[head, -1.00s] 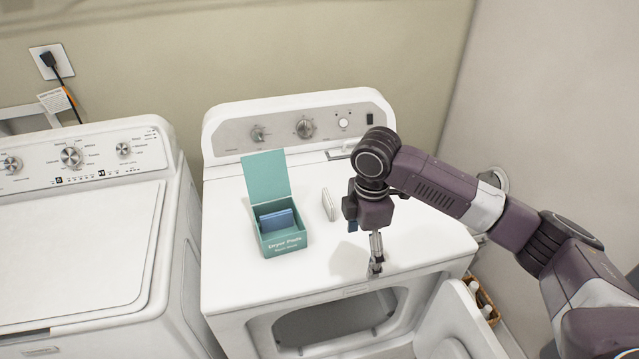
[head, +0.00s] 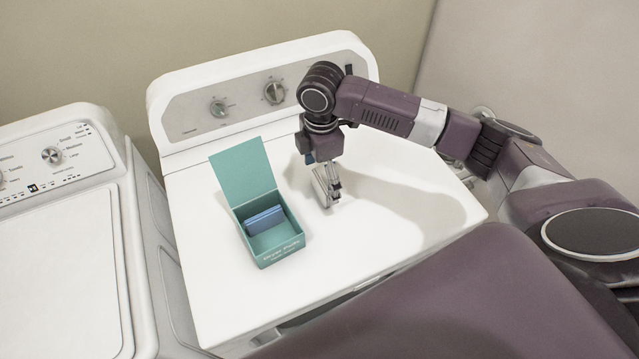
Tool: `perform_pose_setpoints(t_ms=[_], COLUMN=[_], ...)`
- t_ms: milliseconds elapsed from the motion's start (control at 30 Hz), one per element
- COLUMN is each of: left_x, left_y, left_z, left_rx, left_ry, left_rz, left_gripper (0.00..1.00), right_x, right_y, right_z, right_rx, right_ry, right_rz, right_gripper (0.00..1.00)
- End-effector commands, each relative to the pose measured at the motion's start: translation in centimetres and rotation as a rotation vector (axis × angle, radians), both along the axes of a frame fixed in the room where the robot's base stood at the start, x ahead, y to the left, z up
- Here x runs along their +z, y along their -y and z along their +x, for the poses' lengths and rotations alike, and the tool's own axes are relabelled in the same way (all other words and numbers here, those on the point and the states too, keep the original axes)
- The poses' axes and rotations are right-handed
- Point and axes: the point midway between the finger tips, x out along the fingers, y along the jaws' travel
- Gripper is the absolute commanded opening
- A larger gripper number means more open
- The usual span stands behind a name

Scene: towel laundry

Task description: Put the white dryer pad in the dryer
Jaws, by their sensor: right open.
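The white dryer pad (head: 319,187) stands on the dryer top, just right of the teal box, and is partly hidden by my right gripper. My right gripper (head: 331,199) points down at the pad with its fingers open, low over the dryer top. I cannot tell whether the fingers touch the pad. The white dryer (head: 214,290) stands in the middle of the view. Its front opening and door are hidden behind a large purple part of my own body. My left gripper is not in view.
An open teal dryer pad box (head: 284,245) with blue pads (head: 264,221) inside stands left of my right gripper, its lid up. A white washer (head: 60,250) is at the left. The dryer top right of the gripper is clear.

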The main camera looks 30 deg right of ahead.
Motion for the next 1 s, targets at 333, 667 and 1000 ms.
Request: perform_pose_setpoints(t_ms=[333, 667, 1000], left_x=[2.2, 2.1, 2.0], left_y=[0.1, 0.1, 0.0], left_z=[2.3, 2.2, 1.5], left_rx=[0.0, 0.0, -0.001], left_ry=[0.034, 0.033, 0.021], left_rz=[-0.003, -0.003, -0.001], left_gripper=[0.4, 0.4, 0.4], right_x=[-4.1, -4.3, -4.3], right_y=[0.1, 0.1, 0.1], right_z=[0.1, 0.1, 0.1], right_rx=[0.0, 0.001, 0.001], right_ry=[0.0, 0.001, 0.001], right_rz=[0.0, 0.0, 0.0], right_gripper=[0.85, 0.74, 0.54])
